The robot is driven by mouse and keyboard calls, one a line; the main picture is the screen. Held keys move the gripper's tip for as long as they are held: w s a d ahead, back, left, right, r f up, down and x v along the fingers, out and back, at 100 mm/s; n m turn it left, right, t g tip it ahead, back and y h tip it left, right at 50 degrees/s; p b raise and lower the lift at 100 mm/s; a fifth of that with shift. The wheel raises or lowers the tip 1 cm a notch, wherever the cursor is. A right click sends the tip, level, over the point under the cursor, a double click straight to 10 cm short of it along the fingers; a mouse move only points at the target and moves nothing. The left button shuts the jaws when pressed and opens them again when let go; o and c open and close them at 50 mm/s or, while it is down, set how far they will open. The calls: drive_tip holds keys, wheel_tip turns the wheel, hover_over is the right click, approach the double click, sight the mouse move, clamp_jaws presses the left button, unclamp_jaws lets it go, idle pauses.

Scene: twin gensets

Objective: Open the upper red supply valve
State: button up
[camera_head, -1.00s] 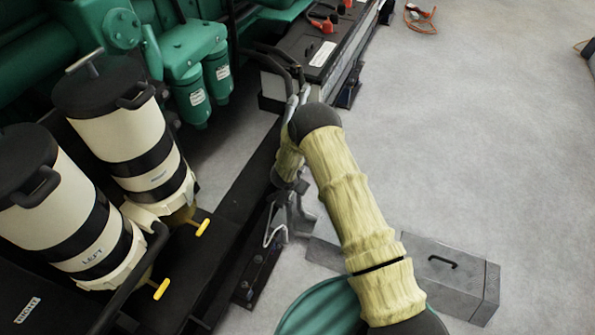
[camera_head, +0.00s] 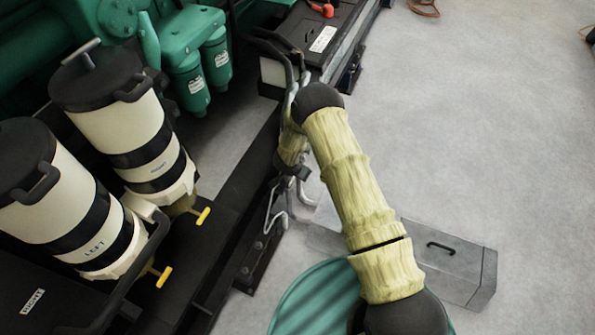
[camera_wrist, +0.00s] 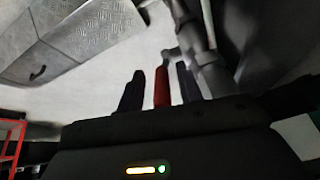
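In the wrist view a red valve handle (camera_wrist: 161,90) stands between the two dark fingers of my gripper (camera_wrist: 158,76). A thin gap shows on each side of the handle, so the gripper looks open around it and not closed on it. The handle's far end meets a grey pipe fitting (camera_wrist: 172,54). I cannot tell from this view whether it is the upper valve. In the head view my arm reaches down beside the black skid, and no red valve handle shows there.
Two cream-and-black filter canisters (camera_head: 125,127) (camera_head: 62,215) stand at left, with yellow T-handles (camera_head: 203,216) (camera_head: 164,276) below. A grey box (camera_head: 447,260) lies on the floor right of my arm; it also shows in the wrist view (camera_wrist: 80,35). Open floor spreads at right.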

drive_tip(key=shift+s+a+r, duration=0.1)
drive_tip(key=shift+a, duration=0.05)
drive_tip(key=shift+s+a+r, duration=0.1)
drive_tip(key=shift+a+r, duration=0.05)
drive_tip(key=shift+r, duration=0.05)
drive_tip(key=p+v, duration=0.3)
drive_tip(key=v, duration=1.3)
drive_tip(key=shift+s+r, duration=0.2)
drive_tip(key=shift+r, duration=0.1)
